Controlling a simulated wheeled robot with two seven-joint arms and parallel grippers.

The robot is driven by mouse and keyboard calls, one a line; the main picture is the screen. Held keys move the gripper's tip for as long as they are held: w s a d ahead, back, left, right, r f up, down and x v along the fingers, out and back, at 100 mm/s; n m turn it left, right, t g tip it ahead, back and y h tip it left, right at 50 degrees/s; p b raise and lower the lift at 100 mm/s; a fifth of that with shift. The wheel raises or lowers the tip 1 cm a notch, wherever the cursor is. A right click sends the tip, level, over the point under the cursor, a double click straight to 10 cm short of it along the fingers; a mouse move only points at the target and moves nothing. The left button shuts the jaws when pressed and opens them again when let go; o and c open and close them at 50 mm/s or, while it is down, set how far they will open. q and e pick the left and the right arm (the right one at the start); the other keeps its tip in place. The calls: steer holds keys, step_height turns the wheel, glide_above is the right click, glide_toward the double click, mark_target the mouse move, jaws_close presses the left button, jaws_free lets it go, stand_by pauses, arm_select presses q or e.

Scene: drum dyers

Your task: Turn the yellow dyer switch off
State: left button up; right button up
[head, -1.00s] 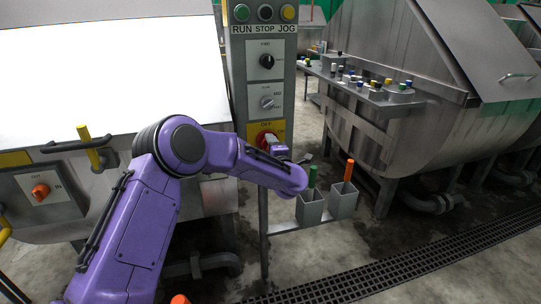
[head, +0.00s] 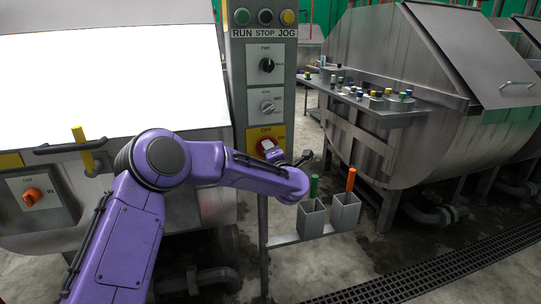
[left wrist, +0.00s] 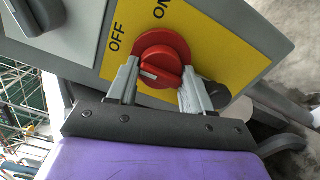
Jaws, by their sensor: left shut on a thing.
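The red rotary switch (head: 261,153) sits on a yellow plate (head: 252,140) low on the grey control column. In the left wrist view the red switch (left wrist: 163,50) shows up close, with OFF printed to its left and ON above it. A small white mark on the knob lies towards its lower left, nearer OFF than ON. My left gripper (left wrist: 160,78) has one finger on each side of the knob's grip and is shut on it. In the head view my left gripper (head: 283,156) is partly hidden by its arm. My right gripper is not in view.
Above the switch are two black-and-grey knobs and the RUN, STOP, JOG buttons (head: 264,17). Two grey square holders (head: 328,216) with green and orange handles stand right of the column. A steel drum (head: 440,120) stands at the right.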

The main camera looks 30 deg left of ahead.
arm_select(q)
steer(key=shift+f, duration=0.1)
steer(key=o, duration=1)
steer(key=v, duration=1)
steer(key=shift+s+d+b, duration=0.15)
steer(key=shift+d+b, duration=0.05)
steer(key=shift+b, duration=0.2)
